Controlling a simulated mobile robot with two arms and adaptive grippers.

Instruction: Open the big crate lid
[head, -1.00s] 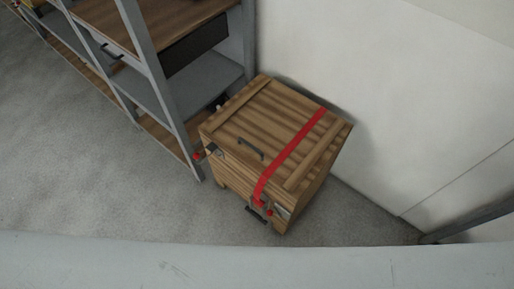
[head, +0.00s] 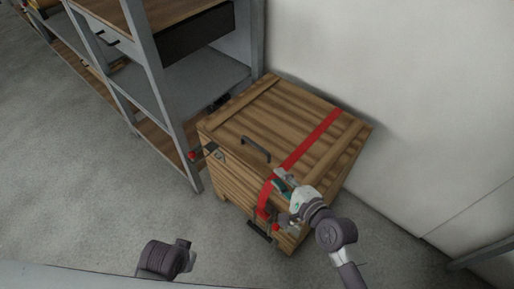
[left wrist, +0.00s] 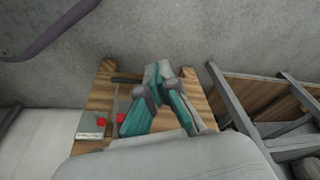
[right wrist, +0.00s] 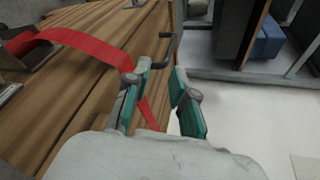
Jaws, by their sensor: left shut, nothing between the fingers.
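The big wooden crate (head: 235,184) stands on the floor with its slatted lid (head: 275,112) shut. The lid has a dark handle (head: 256,149). A red strap (head: 312,140) crosses the lid and hangs over the front edge. Red-tipped latches sit on the front, one at left (head: 193,155), one at right (head: 275,227). My right gripper (head: 280,178) is above the lid's front edge by the strap. In the right wrist view it is open and empty (right wrist: 160,68), the handle (right wrist: 168,47) beyond its fingertips. My left gripper (left wrist: 161,72) is shut and empty, before the crate.
A metal shelf rack (head: 166,95) with wooden boards stands close to the crate's left side. A pale wall (head: 350,70) is behind and right of the crate. Grey floor (head: 90,190) is clear at the left front.

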